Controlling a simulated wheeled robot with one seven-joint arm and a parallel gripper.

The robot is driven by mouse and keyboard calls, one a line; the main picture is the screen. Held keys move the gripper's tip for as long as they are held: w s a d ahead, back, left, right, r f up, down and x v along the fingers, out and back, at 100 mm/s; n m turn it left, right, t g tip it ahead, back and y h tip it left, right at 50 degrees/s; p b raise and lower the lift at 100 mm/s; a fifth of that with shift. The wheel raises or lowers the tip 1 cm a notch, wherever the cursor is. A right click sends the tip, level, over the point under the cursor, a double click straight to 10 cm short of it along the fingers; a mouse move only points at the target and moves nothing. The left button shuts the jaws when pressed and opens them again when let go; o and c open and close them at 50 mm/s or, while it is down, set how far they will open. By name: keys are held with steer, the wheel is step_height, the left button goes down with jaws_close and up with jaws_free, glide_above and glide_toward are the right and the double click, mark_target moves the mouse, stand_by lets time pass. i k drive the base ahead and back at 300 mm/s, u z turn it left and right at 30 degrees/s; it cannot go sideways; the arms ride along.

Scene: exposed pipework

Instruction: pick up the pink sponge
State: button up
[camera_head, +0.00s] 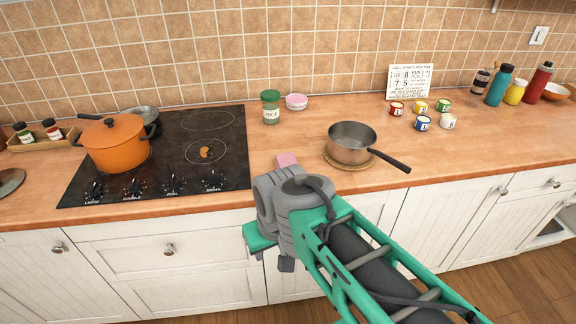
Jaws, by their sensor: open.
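The pink sponge (286,160) lies on the wooden countertop (330,107), between the black cooktop and the steel pan. Only its upper part shows; my arm hides the rest. My gripper (268,250) is in front of the counter edge, below and nearer than the sponge in the picture. It is open, with nothing seen between its jaws. The fingertips are partly hidden by the arm's grey wrist.
A steel pan (352,142) on a round mat stands right of the sponge, its handle pointing right. A black cooktop (215,172) with an orange pot (115,145) lies left. A green-lidded jar (270,107) and a pink-lidded tub (296,101) stand behind.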

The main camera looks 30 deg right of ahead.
mark_target(282, 160)
steer(key=u, duration=0.85)
steer(key=i, duration=0.8)
steer(key=u, duration=0.6)
